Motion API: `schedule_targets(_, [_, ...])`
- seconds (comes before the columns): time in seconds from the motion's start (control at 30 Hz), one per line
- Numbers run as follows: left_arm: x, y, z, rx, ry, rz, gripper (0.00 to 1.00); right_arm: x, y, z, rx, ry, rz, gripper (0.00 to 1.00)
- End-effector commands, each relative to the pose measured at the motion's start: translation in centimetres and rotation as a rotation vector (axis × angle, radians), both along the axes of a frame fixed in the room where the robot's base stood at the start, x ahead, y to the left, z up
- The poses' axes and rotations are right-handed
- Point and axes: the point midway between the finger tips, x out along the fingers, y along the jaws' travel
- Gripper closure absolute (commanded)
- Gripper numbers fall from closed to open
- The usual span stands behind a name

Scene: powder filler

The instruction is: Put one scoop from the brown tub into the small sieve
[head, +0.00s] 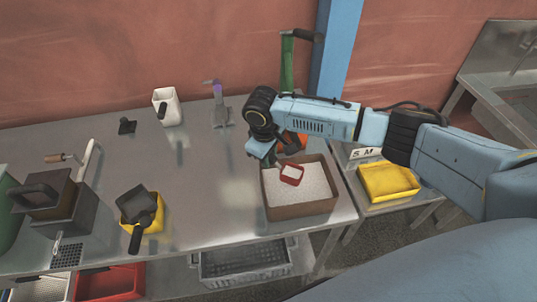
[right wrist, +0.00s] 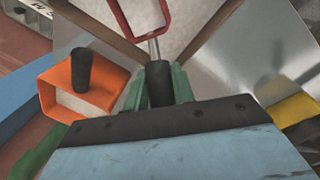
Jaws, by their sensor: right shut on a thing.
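The brown tub (head: 302,210) stands at the right end of the steel table, filled with white powder. A red scoop (head: 283,179) is over or in the powder near the tub's back; its inside looks pale. I cannot tell whether it touches the powder. My right gripper (head: 276,158) is shut on the scoop's dark handle. The right wrist view shows the handle between green fingers (right wrist: 160,86), with the red scoop rim (right wrist: 124,28) ahead. A dark square sieve (head: 136,203) with a handle sits on a yellow container (head: 153,225) at left. My left gripper is out of view.
An orange container (right wrist: 68,92) with a black handle is close beside my right gripper. A larger dark box (head: 50,200) stands far left, a white jug (head: 167,106) at the back. A yellow tub (head: 388,182) is right of the table. The table's middle is clear.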

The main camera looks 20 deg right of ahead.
Motion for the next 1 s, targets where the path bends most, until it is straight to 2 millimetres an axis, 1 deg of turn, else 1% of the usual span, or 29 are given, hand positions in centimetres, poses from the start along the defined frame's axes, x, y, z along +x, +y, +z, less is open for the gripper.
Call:
schedule_targets(0.03, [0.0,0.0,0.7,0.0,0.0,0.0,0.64,0.0,0.0,0.7,0.001,-0.001,0.0,0.97])
schedule_targets(0.13, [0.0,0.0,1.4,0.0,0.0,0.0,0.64,0.1,0.0,1.3,0.0,-0.001,-0.001,0.97])
schedule_targets(0.2, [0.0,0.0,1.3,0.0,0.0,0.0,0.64,0.1,0.0,1.7,0.0,-0.002,-0.002,0.97])
schedule_targets(0.5, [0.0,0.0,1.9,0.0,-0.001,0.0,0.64,0.1,-0.1,3.6,-0.001,-0.002,-0.002,0.97])
schedule_targets(1.0, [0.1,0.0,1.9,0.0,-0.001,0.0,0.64,0.1,-0.1,3.8,-0.001,-0.004,-0.002,0.97])
